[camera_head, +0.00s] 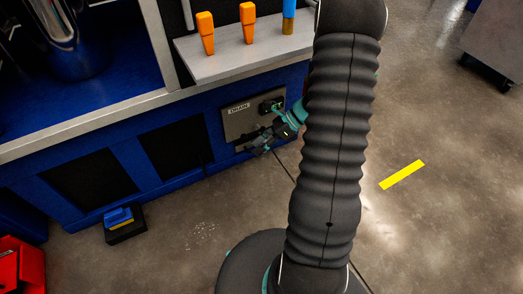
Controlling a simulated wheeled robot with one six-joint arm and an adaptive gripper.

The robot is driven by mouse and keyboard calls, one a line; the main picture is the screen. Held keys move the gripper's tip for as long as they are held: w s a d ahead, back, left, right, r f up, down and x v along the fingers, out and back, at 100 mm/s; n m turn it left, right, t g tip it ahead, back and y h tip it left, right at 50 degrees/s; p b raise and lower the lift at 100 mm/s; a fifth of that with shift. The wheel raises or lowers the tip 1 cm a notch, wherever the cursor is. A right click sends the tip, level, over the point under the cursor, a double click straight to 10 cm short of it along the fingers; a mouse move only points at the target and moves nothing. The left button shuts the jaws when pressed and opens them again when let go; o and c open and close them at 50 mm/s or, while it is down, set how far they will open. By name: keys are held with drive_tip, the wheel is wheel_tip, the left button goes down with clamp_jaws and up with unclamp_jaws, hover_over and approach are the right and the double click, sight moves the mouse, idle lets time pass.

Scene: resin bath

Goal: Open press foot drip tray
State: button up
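A grey metal panel (238,118) with a small white label, seemingly reading "DRAIN", sits low in the blue press base, below the grey shelf. It looks flush with the base front; I take it for the drip tray's front, but cannot be sure. A small dark fitting shows at its upper right. My gripper (254,147), dark with teal parts behind it, is at the panel's lower right. Its fingers overlap the panel's lower edge in the picture; contact is unclear. The fingers are too small and dark to tell open from shut. My arm hides what lies right of the panel.
A grey shelf (225,62) juts out above the panel, holding two orange-handled tools (206,32) and a blue one (289,14). Floor before the panel is clear.

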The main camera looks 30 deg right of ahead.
drive_tip(key=w+d+f+m+t+h, duration=0.15)
drive_tip(key=d+f+m+t, duration=0.3)
drive_tip(key=f+m, duration=0.45)
drive_tip(key=w+d+f+m+t+h+b, duration=0.1)
drive_tip(key=w+d+f+m+t, duration=0.25)
drive_tip(key=d+f+m, duration=0.4)
drive_tip(key=w+d+f+m+t+h, duration=0.1)
drive_tip(key=d+f+m+t, duration=0.35)
drive_tip(key=f+m, duration=0.55)
drive_tip(key=x, duration=1.4)
drive_tip(key=shift+a+f, duration=0.15)
drive_tip(key=shift+a, duration=0.3)
clamp_jaws()
